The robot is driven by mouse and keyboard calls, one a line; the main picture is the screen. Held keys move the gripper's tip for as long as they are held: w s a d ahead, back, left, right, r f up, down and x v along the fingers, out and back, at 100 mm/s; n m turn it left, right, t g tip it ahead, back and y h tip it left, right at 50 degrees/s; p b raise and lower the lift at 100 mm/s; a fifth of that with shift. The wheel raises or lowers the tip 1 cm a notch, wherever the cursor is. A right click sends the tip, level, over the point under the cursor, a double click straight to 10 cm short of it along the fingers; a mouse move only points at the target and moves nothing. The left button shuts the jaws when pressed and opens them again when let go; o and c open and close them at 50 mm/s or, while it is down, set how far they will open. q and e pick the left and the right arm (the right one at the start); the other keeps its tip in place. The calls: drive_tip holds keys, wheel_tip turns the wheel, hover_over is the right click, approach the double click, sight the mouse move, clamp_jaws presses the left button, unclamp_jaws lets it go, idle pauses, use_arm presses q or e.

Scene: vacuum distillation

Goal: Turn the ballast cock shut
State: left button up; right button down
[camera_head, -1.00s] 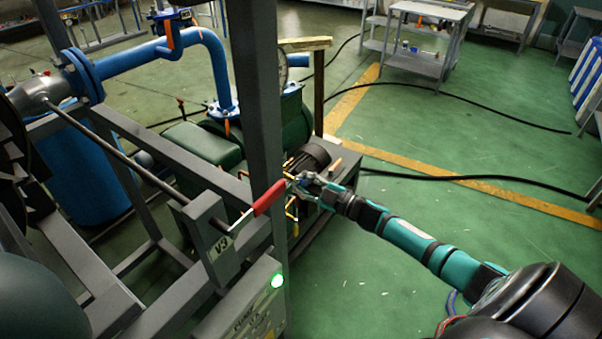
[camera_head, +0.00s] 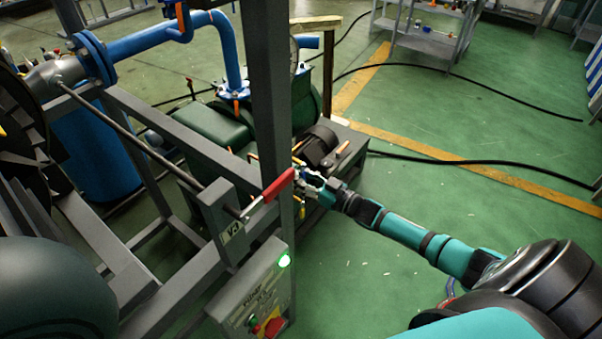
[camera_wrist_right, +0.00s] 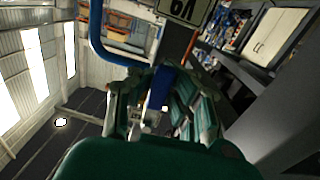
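My right gripper (camera_head: 312,182) is beside the dark upright post, close to the end of a red lever handle (camera_head: 279,184) in the head view. The lever's rod runs to a bracket tagged V3 (camera_head: 232,231). In the right wrist view, the fingers of my right gripper (camera_wrist_right: 158,108) lie on both sides of a blue piece (camera_wrist_right: 161,88). It may be the ballast cock's handle, but I cannot tell for sure. Whether the fingers touch it is too dark to see. My left gripper is not in view.
A green vacuum pump (camera_head: 212,128) with blue pipe (camera_head: 229,52) stands behind the post (camera_head: 271,90). Black hoses cross the floor. Open green floor (camera_head: 470,125) lies to the right.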

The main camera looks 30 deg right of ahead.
drive_tip(key=shift+s+f+m, duration=0.3)
drive_tip(key=shift+f, duration=0.15)
drive_tip(key=c, duration=1.8)
unclamp_jaws()
drive_tip(key=shift+d, duration=0.1)
drive_tip(key=o, duration=0.4)
drive_tip(key=shift+s+d+r, duration=0.25)
drive_tip(key=shift+s+r, duration=0.05)
drive_tip(key=shift+s, duration=0.05)
drive_tip(key=shift+o, duration=0.8)
drive_tip(key=shift+r, duration=0.1)
drive_tip(key=shift+w+a, duration=0.25)
drive_tip(key=v, duration=1.2)
drive_tip(key=shift+d, duration=0.1)
